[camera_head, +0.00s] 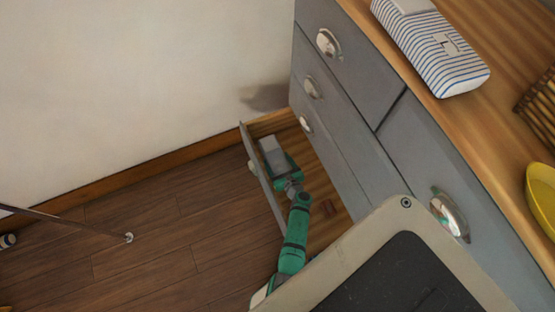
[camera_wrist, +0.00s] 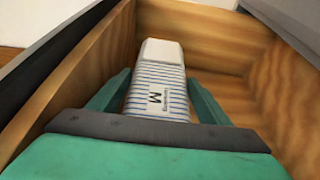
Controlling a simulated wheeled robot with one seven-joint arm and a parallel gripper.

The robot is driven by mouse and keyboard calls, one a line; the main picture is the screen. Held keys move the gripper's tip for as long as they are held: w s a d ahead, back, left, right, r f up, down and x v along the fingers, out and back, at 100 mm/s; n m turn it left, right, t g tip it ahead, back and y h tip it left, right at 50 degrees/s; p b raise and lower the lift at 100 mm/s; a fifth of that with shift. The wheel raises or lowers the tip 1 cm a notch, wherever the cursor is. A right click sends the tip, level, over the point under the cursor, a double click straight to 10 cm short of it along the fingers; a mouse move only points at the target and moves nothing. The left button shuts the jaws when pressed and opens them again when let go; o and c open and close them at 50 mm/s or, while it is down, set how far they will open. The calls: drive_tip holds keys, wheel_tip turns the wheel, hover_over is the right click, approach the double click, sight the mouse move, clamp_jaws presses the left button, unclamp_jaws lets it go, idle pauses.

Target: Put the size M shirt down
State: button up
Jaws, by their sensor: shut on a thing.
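The size M shirt (camera_wrist: 157,88) is a folded, blue-and-white striped bundle with a plain white end and an "M" label. It sits between the two green fingers of my gripper (camera_wrist: 158,98), which is shut on it. In the wrist view, wooden drawer walls surround the shirt; whether it touches the drawer floor I cannot tell. In the head view, my gripper (camera_head: 285,170) reaches down into the open low drawer (camera_head: 265,182) of the grey dresser, and the shirt (camera_head: 273,150) shows as a small pale block at its tip.
The grey dresser (camera_head: 345,110) has a wooden top with a striped folded shirt labelled L (camera_head: 435,50), a yellow bowl (camera_head: 541,200) and part of a wicker basket (camera_head: 541,108). A thin dark rod (camera_head: 70,222) crosses the floor at left. The middle floor is clear.

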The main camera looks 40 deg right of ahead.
drive_tip(key=shift+w+a+f, duration=0.1)
drive_tip(key=shift+f, duration=0.5)
drive_tip(key=o, duration=0.9)
drive_tip(key=shift+r, duration=0.15)
drive_tip(key=shift+r, duration=0.5)
drive_tip(key=v, duration=1.2)
